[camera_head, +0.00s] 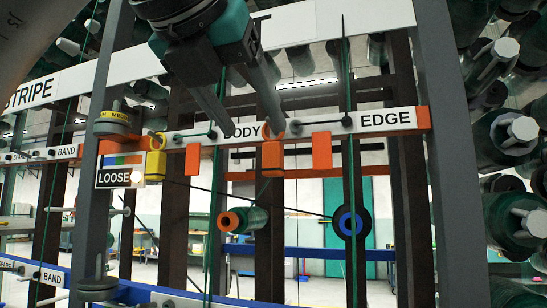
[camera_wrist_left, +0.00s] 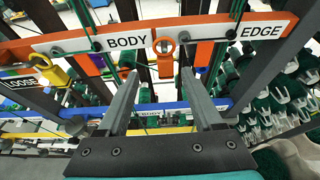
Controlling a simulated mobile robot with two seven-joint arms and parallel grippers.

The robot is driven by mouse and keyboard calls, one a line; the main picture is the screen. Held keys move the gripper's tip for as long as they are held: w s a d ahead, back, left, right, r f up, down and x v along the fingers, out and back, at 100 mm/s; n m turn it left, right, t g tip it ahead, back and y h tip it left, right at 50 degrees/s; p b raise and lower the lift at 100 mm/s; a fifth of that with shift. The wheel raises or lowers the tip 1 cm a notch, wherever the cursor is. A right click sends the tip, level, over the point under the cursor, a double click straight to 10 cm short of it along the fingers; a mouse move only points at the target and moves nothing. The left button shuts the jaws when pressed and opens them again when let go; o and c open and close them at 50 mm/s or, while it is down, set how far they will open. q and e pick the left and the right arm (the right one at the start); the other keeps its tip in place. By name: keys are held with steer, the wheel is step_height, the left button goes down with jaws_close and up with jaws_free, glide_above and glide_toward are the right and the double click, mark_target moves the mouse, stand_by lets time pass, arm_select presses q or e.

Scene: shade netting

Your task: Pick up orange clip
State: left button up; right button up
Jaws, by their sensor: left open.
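An orange clip (camera_head: 271,157) with a ring at its top hangs on the orange rail between the BODY and EDGE labels. It also shows in the left wrist view (camera_wrist_left: 165,66), upright and just beyond the gap between my fingertips. Two plainer orange pieces hang on the rail, one to the left (camera_head: 193,160) and one to the right (camera_head: 321,150) of it. My left gripper (camera_head: 252,131) is open and empty, reaching down from above. One finger overlaps the clip's ring in the head view; contact cannot be told. The gripper's two fingers fill the middle of the left wrist view (camera_wrist_left: 160,73).
Grey posts (camera_head: 450,150) flank the rail. Taut green cords cross it. Green spools (camera_head: 515,130) crowd the right side.

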mark_target(266, 146)
arm_select(q)
steer(key=x, duration=0.4)
steer(key=shift+w+d+f, duration=0.15)
steer(key=shift+w, duration=0.15)
steer(key=shift+d+x, duration=0.2)
steer(key=shift+x, duration=1.15)
steer(key=shift+d+x, duration=0.15)
steer(key=shift+x, duration=1.15)
steer(key=shift+s, duration=0.15)
jaws_close()
